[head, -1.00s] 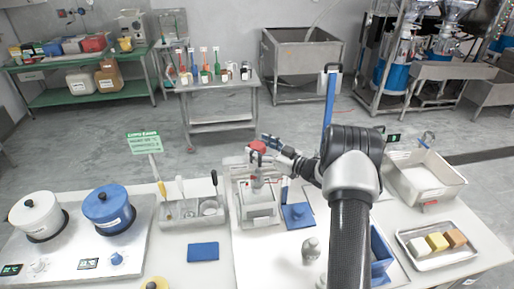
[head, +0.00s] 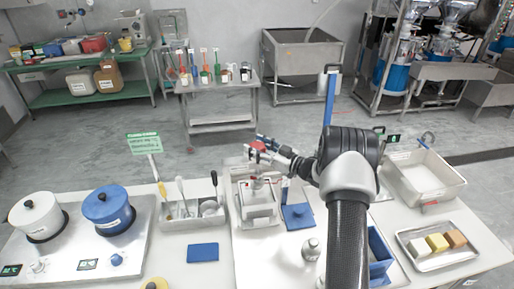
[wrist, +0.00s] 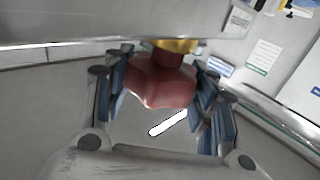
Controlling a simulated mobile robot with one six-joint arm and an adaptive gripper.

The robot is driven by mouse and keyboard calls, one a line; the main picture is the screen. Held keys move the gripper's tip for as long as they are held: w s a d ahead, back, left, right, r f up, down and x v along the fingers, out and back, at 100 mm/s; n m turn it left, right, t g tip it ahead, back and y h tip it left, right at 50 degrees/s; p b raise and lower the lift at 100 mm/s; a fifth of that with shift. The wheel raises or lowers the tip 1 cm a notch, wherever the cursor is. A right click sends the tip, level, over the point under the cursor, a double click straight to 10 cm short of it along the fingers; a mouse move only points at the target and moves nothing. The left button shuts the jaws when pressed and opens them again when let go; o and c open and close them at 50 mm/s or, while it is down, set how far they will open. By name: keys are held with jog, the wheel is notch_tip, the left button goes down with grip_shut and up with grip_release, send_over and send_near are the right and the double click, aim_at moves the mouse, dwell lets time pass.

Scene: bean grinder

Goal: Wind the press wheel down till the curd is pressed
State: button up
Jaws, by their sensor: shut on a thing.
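The red press wheel (head: 257,146) tops the small press on the worktop in the head view. In the wrist view the lobed red wheel (wrist: 163,82) sits between my fingers, with a yellow collar (wrist: 177,46) next to it. My gripper (head: 258,144) is shut on the wheel, with blue-padded fingers on both sides of it. Below stands the press's pale box (head: 259,215), in a metal frame. The curd cannot be made out inside it.
A utensil tray (head: 192,216) and a blue pad (head: 203,252) lie left. A steel basin (head: 424,178) and a tray of blocks (head: 438,246) are at the right.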

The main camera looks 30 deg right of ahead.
jog(key=shift+c, duration=0.7)
jog(key=shift+m+h, duration=0.3)
jog(key=shift+h, duration=0.2)
